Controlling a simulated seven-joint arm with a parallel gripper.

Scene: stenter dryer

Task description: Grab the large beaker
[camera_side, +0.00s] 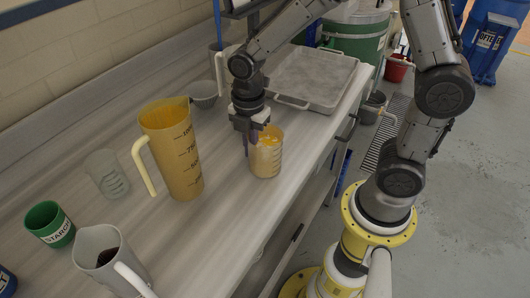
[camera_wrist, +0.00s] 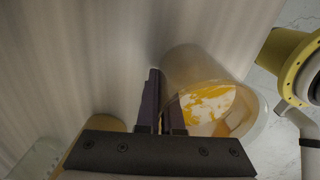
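The large beaker (camera_side: 266,155) is clear, with graduation marks and yellow-orange contents. It stands on the bench right at my gripper (camera_side: 251,140). In the wrist view the beaker (camera_wrist: 200,65) shows open-mouthed, with yellow and whitish patches inside. There my gripper (camera_wrist: 163,105) has one dark finger outside the beaker wall on its left. The other finger overlaps the rim and seems to be inside, its tip hidden. The fingers are close together with a narrow gap. I cannot tell whether they press on the wall.
A tall yellow-filled jug (camera_side: 178,160) stands left of the beaker. A smaller clear beaker (camera_side: 107,175), a green cup (camera_side: 49,224) and a grey jug (camera_side: 100,260) stand further left. Behind are a small bowl (camera_side: 204,95) and a grey tray (camera_side: 315,75). Bare bench lies in front.

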